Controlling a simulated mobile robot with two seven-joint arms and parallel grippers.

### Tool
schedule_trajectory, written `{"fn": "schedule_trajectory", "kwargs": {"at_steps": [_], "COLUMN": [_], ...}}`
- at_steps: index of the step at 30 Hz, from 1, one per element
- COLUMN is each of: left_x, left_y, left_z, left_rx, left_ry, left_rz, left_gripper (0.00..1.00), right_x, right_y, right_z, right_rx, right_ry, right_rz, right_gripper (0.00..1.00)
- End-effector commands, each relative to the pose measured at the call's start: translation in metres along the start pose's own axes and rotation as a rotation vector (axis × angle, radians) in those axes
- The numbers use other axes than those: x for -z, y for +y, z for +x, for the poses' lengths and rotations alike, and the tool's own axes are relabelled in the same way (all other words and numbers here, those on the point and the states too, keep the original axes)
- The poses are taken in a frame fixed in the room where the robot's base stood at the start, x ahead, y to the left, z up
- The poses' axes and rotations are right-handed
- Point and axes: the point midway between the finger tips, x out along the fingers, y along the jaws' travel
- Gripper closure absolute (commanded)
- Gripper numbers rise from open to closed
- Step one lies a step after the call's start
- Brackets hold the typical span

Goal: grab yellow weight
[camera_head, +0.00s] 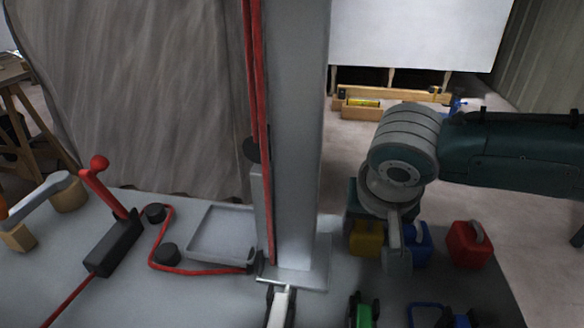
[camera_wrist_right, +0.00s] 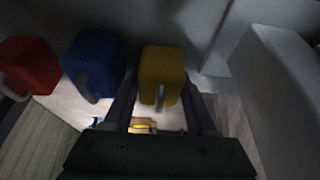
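The yellow weight (camera_head: 367,237) is a small block with a grey handle. It stands on the grey table at the right, beside the blue weight (camera_head: 421,240). My right gripper (camera_head: 385,244) comes down over it, and a grey finger hides part of the yellow and blue weights. In the right wrist view the yellow weight (camera_wrist_right: 163,62) is straight ahead. My right gripper (camera_wrist_right: 160,82) is open there, with one finger on each side of the handle. Contact with the handle cannot be told. My left gripper is not in view.
The red weight (camera_head: 468,246) stands right of the blue one. A grey column (camera_head: 294,130) rises left of the gripper. An empty grey tray (camera_head: 208,252) and a red-handled lever (camera_head: 104,189) are farther left. Green and blue tools lie at the front edge.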

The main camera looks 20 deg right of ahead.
Motion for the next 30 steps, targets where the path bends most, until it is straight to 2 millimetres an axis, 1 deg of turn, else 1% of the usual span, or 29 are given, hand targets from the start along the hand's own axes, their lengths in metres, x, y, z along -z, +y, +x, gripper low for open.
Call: {"fn": "schedule_trajectory", "kwargs": {"at_steps": [1,12,14,30], "left_x": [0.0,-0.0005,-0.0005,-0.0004], "left_y": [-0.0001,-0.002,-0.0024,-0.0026], "left_z": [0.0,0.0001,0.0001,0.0], "left_rx": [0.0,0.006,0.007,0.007], "left_ry": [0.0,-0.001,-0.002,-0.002], "left_rz": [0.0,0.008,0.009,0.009], "left_gripper": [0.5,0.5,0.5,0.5], "right_x": [-0.0002,-0.0003,-0.0003,0.0008], "right_y": [0.0001,0.0003,0.0003,-0.0002], "right_z": [0.0,0.0,-0.0001,-0.0007], "right_rx": [0.0,-0.001,-0.001,0.001], "right_ry": [0.0,-0.001,-0.001,0.001], "right_rz": [0.0,0.0,0.0,0.001], "right_gripper": [0.53,0.95,1.0,1.0]}}
